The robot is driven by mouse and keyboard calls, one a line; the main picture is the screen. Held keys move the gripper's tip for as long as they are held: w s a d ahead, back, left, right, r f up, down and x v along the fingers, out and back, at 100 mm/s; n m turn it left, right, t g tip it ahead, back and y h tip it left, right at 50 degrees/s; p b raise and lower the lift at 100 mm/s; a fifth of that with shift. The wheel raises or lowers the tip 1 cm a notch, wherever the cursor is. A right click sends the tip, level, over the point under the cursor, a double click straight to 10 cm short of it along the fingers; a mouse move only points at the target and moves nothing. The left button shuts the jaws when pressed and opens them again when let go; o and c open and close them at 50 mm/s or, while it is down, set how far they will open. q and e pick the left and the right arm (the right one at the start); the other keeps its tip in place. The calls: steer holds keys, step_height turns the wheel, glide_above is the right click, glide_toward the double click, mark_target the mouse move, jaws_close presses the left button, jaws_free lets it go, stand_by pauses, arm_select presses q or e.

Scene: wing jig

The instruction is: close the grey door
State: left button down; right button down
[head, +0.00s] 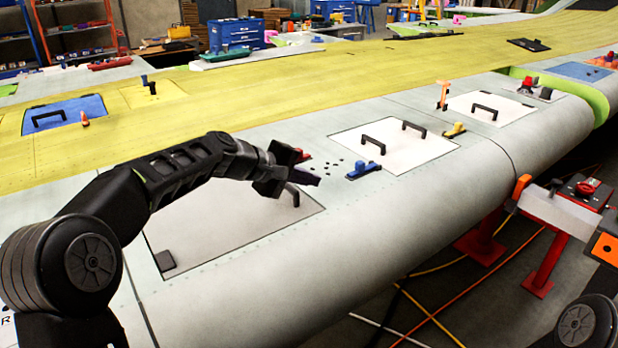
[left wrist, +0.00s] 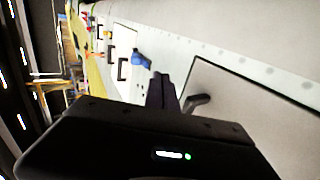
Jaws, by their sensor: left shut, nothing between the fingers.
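The nearest light grey door (head: 225,225) lies in the wing's curved leading edge. It looks about flush with the skin; I cannot tell whether a small gap is left. Its black handle (head: 293,194) stands near its right edge, partly behind my gripper. A dark square piece (head: 165,261) sits at its near left corner. My left gripper (head: 312,178) is shut and empty, above the door's far right part by the handle. In the left wrist view the fingers (left wrist: 161,92) are together beside the handle (left wrist: 198,103), with the door (left wrist: 250,115) to the right. My right gripper is out of view.
Two paler doors (head: 395,147) (head: 492,107) with black handles lie farther along the wing. A blue clamp-like piece (head: 363,170) and a red one (head: 303,155) stand near my gripper. A red-knobbed fixture (head: 585,188) stands at right. Cables cross the floor.

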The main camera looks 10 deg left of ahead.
arm_select(q)
step_height(320, 180, up, 14)
steer(key=p, duration=0.3)
stand_by(0.5)
